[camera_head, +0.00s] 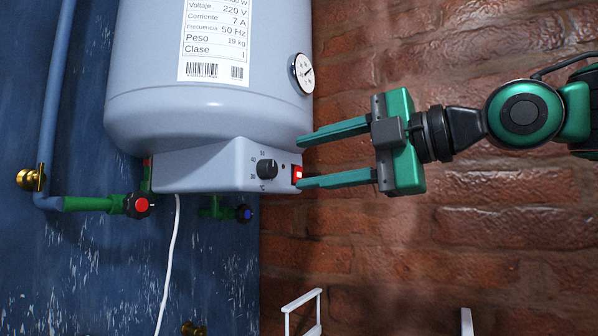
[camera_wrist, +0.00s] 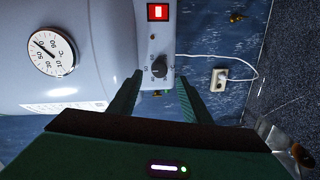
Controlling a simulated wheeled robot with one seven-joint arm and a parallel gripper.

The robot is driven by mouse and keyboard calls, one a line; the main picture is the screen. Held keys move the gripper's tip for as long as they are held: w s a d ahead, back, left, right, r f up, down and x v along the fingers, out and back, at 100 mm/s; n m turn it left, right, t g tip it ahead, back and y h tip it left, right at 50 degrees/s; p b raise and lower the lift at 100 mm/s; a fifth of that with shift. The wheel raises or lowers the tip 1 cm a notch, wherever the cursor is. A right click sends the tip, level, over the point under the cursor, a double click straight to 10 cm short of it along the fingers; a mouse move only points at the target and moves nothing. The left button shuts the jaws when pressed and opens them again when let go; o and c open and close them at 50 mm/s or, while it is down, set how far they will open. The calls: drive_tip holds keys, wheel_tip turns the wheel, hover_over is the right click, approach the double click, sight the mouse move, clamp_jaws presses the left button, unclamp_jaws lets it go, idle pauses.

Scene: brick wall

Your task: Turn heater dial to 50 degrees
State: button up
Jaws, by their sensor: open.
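The water heater (camera_head: 210,110) is a pale grey-blue tank with a control box (camera_head: 205,170) at its bottom. The black dial (camera_head: 266,169) sits on the front of this box, with printed numbers around it. It also shows in the wrist view (camera_wrist: 159,67), beyond and between my fingers. A lit red switch (camera_head: 297,174) is right of the dial. My gripper (camera_head: 300,163) is open and empty, its green fingers pointing left, with tips near the right end of the box in the head view. The exact dial setting is too small to read.
A round gauge (camera_head: 303,73) is on the tank's right side. A red-handled valve (camera_head: 138,205) and a blue-handled valve (camera_head: 243,213) are below the heater. A white cable (camera_head: 170,265) hangs down. A wall socket (camera_wrist: 219,80) shows in the wrist view.

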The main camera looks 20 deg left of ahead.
drive_tip(key=shift+s+d+r, duration=0.15)
drive_tip(key=shift+s+d, duration=0.05)
drive_tip(key=shift+d, duration=1.1)
drive_tip(key=shift+s+d+r, duration=0.1)
drive_tip(key=shift+s+d, duration=0.05)
drive_tip(key=shift+d, duration=1.1)
